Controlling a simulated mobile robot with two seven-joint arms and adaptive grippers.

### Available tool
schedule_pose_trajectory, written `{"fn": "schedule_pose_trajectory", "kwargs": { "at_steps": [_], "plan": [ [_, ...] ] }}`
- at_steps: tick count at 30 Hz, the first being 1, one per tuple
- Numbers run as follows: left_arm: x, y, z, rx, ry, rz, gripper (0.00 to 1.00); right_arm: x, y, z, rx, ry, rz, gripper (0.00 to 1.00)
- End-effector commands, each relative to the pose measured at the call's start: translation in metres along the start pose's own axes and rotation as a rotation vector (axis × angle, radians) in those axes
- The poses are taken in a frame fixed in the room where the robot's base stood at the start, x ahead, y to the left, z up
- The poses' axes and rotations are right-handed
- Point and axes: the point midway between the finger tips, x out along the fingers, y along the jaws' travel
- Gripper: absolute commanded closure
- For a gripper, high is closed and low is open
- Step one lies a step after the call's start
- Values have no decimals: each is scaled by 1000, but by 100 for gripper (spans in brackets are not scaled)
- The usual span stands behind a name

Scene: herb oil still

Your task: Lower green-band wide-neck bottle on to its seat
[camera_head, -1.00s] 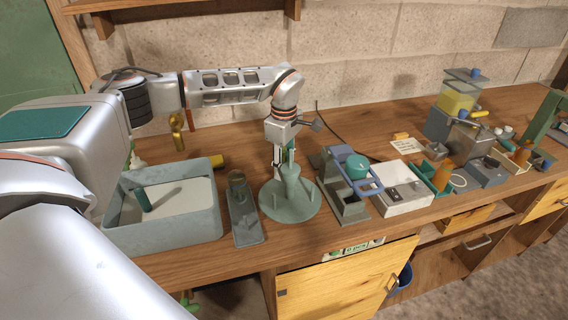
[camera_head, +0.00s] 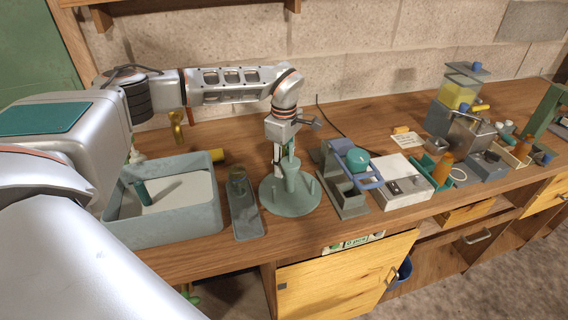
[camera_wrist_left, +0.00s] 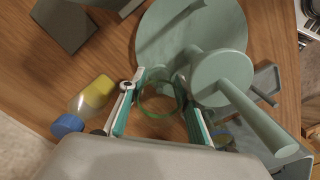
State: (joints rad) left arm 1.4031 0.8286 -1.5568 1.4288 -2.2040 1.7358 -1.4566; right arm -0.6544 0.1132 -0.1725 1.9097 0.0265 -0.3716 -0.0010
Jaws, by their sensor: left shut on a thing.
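My left gripper (camera_head: 281,154) is over the back of the round grey-green stand (camera_head: 291,203), pointing down. In the left wrist view my left gripper (camera_wrist_left: 160,112) is shut on the green-band bottle (camera_wrist_left: 158,101), whose green ring shows between the teal fingertips. The bottle looks clear, and wood shows through it. The stand (camera_wrist_left: 160,40) shows just beyond the fingers, with its post and round knob (camera_wrist_left: 221,77) beside the right finger. The bottle's base and the seat under it are hidden, so I cannot tell whether they touch. My right gripper is in neither view.
A grey-blue tub (camera_head: 165,232) stands left of the stand, with a dark narrow block (camera_head: 244,207) between them. A grey frame with blue bars (camera_head: 343,184) stands close on the right. A bottle with yellow band and blue cap (camera_wrist_left: 85,105) lies near the left finger in the wrist view.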

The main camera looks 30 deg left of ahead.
Motion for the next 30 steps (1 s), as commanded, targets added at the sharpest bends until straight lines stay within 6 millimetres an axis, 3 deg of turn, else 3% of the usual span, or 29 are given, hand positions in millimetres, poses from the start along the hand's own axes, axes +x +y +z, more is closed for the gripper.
{"fn": "schedule_pose_trajectory", "kwargs": {
  "at_steps": [18,19,21,30],
  "plan": [
    [8,0,0,0,0,0,90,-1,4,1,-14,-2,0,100],
    [8,0,0,0,0,0,65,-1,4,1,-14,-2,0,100],
    [8,0,0,0,0,0,48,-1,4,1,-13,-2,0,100],
    [8,0,0,0,0,-1,51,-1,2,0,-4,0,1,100]
  ]
}}
